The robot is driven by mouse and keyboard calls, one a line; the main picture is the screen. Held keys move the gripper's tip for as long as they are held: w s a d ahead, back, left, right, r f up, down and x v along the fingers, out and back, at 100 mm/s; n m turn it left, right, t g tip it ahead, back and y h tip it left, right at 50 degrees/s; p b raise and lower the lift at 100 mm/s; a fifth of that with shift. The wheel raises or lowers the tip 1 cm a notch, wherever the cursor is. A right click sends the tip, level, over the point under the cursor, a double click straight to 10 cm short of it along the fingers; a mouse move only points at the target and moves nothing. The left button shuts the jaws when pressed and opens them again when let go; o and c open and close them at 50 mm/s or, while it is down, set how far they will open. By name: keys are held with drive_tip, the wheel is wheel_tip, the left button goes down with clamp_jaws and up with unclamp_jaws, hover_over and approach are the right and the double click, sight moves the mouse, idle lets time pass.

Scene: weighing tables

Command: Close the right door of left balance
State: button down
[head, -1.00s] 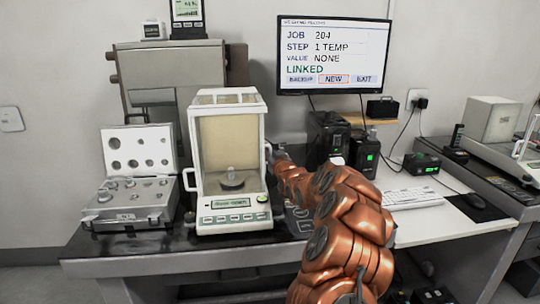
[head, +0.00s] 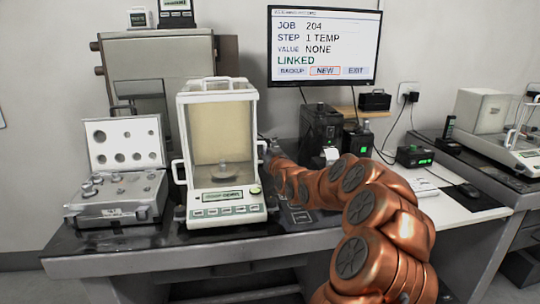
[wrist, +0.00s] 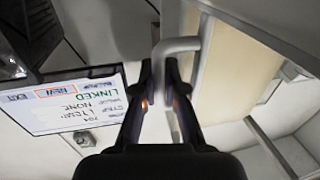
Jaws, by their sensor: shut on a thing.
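The left balance (head: 190,150) is a white draft-shield cabinet with glass panes, standing on the dark table. In the head view my arm reaches in from the right to the balance's right side, and the fingertips are too small and covered to make out. That door is seen edge-on, so how far open it stands cannot be told.
An open weight case (head: 120,212) stands to the left of the balance. A monitor (head: 323,45), black devices (head: 320,130) and a printer-like box (head: 357,140) stand behind and right. Another balance (head: 482,110) stands on the far-right table.

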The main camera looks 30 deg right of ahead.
drive_tip(key=shift+s+a+b, duration=0.2)
drive_tip(key=shift+s+b, duration=0.1)
drive_tip(key=shift+s, duration=0.3)
drive_tip(key=shift+s+a+b, duration=0.15)
drive_tip(key=shift+s+b, duration=0.1)
drive_tip(key=shift+s, duration=0.3)
drive_tip(key=c, duration=1.5)
unclamp_jaws()
drive_tip(key=s+a, duration=0.1)
drive_tip(key=s, duration=1.1)
drive_tip(key=shift+a, duration=0.25)
